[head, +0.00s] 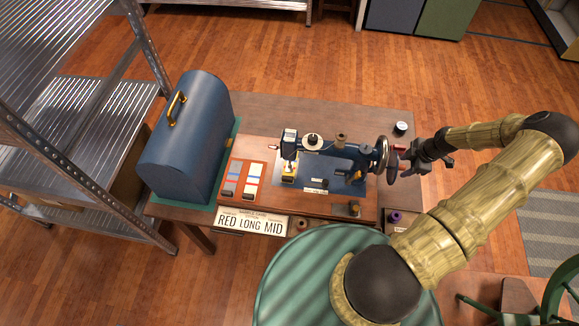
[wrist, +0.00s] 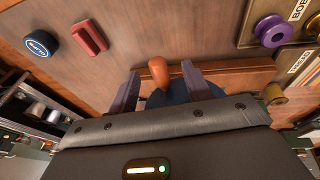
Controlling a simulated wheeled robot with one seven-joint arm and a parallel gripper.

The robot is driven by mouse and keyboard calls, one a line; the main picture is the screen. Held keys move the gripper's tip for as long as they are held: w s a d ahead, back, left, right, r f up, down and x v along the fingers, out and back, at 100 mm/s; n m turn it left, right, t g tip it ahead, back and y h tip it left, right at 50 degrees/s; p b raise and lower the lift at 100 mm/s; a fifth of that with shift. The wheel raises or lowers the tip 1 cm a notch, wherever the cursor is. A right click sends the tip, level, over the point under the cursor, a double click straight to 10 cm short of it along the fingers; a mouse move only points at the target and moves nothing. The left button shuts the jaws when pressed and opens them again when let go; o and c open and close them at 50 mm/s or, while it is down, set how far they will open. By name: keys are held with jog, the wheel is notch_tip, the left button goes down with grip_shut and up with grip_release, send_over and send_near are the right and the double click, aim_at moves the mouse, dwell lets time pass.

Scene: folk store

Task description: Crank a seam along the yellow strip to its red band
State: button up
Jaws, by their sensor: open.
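A dark blue sewing machine (head: 335,160) stands on a wooden base, with a hand wheel (head: 382,154) at its right end. A small yellow piece (head: 288,177) lies under the needle end; I cannot make out a red band on it. My gripper (head: 404,160) is just right of the wheel. In the wrist view my open gripper (wrist: 161,90) has an orange-brown wooden handle (wrist: 158,71) between its two purplish fingers, apparently the wheel's crank knob. The fingers stand apart from the handle on both sides. The handle's lower part and most of the wheel are hidden there.
A tall blue case (head: 186,135) stands left of a red card holder (head: 231,180). A sign (head: 251,222) reading RED LONG MID hangs at the front edge. A blue-topped tin (wrist: 40,44), a red object (wrist: 89,38) and a purple spool (wrist: 271,31) are near.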

jog(key=p+v, duration=0.4)
jog(key=v, duration=0.3)
jog(key=shift+r, duration=0.2)
dwell(0.4)
dwell(0.5)
